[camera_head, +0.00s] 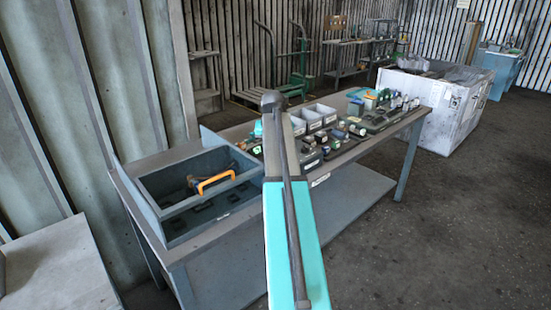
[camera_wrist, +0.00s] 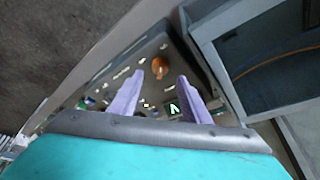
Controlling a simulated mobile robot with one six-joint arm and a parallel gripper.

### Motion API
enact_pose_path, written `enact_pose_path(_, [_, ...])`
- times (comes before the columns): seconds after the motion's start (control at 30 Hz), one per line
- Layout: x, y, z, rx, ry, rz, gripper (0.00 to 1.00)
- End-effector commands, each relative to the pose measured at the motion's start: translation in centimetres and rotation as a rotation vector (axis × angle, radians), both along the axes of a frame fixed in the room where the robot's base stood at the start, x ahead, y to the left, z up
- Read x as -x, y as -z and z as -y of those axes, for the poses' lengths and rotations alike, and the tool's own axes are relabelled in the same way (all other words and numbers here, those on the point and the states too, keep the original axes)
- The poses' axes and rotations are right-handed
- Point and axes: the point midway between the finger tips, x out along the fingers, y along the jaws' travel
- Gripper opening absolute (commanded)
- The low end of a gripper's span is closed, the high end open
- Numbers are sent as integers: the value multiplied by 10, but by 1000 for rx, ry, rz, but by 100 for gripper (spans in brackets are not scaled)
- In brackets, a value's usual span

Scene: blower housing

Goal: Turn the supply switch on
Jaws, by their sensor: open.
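In the wrist view, a dark panel (camera_wrist: 125,68) carries small white labels, several coloured parts and a small green-lit display (camera_wrist: 173,108). A round orange-brown knob (camera_wrist: 160,66) stands on it near the far end. I cannot tell which part is the supply switch; the labels are too small to read. My gripper (camera_wrist: 160,78) is open, its two pale purple fingers apart over the panel. The knob appears just beyond the gap between the fingertips. Nothing shows held between them. In the head view, my arm hides the gripper and part of the bench.
A workbench (camera_head: 345,160) holds a blue-grey open box (camera_head: 170,222) with an orange handle (camera_head: 216,182) inside. Grey bins (camera_head: 312,119) and several small devices crowd the bench's right part. A large white crate (camera_head: 462,98) stands beyond it. The floor at right is clear.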

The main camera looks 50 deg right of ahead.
Motion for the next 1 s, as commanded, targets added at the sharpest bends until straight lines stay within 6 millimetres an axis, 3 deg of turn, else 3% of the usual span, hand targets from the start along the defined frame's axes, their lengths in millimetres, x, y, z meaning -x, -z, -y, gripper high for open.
enact_pose_path(0.6, [19,-71,-23,0,0,0,43])
enact_pose_path(1.0, [23,-88,-28,-2,0,-1,43])
